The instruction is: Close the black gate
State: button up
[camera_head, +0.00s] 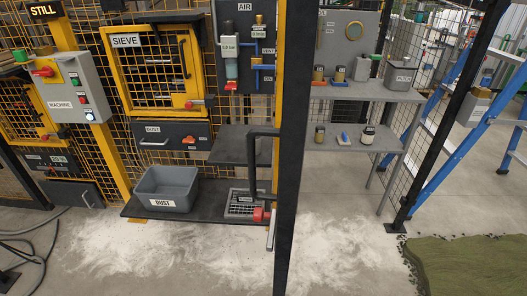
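A tall black upright (291,150) stands close in front of me, right of centre, and runs from the top edge to the bottom edge. It looks like the black gate seen nearly edge-on, standing open; its panel face and hinges cannot be made out. A black bar handle (252,160) sticks out on its left side. Below the handle is a red latch part (262,214) with a pale metal bar under it. A second black post (440,130) with a floor plate stands to the right. My gripper is not in view.
A yellow sieve cabinet (158,70) and a grey dust bin (167,188) on a dark ledge stand at left. Grey shelves (350,91) with small items stand behind. A blue ladder (450,110) and green turf (465,265) are at right. Whitish dust covers the floor.

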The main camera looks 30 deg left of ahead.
aim_at(301, 15)
jog(key=k, duration=0.8)
jog(key=u, duration=0.8)
jog(key=i, duration=0.45)
jog(key=u, duration=0.05)
jog(key=k, duration=0.45)
jog(key=u, duration=0.8)
jog(key=i, duration=0.7)
jog(key=z, duration=0.85)
